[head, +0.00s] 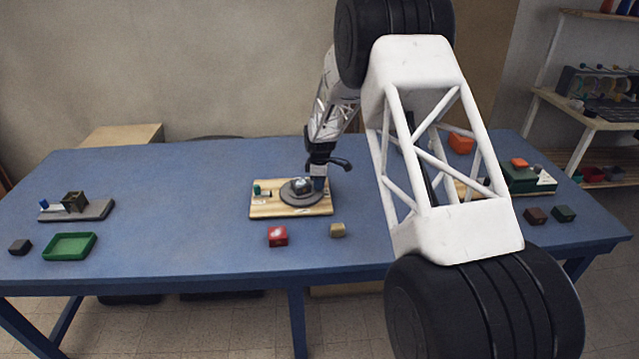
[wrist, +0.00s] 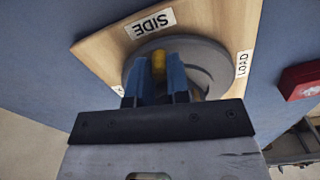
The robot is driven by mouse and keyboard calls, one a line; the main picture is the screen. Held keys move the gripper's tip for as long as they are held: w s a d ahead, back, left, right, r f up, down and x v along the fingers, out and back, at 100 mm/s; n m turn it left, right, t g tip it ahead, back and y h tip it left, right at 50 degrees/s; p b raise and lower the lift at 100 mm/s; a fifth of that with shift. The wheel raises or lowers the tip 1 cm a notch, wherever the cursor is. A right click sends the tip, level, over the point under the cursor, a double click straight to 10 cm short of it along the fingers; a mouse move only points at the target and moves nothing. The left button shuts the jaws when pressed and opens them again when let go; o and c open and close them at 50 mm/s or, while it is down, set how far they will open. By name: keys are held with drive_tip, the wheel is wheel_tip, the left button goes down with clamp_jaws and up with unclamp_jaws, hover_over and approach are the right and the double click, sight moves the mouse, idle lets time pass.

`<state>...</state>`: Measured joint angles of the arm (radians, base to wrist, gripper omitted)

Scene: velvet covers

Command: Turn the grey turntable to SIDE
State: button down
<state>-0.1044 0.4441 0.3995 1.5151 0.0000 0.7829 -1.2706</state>
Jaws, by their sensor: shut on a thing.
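The grey turntable (head: 297,197) is a round disc on a light wooden board (head: 262,208), near the middle of the blue table. In the wrist view the disc (wrist: 215,65) lies under my gripper (wrist: 160,65). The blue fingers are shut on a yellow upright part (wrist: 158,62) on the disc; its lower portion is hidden. A "SIDE" label (wrist: 150,23) is on the board beyond the disc, and a "LOAD" label (wrist: 243,63) is at its right. A third label at the left is mostly hidden. In the head view my gripper (head: 318,183) is at the disc's right side.
A red block (head: 277,236) and a tan block (head: 337,230) lie in front of the board. A green tray (head: 70,246), a dark block (head: 20,247) and a grey-based fixture (head: 78,210) stand at left. My arm hides part of the right side. The table between left fixture and board is clear.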

drive_tip(key=c, duration=1.1)
unclamp_jaws()
drive_tip(key=shift+r, duration=0.15)
drive_tip(key=shift+r, duration=3.75)
drive_tip(key=shift+r, duration=0.1)
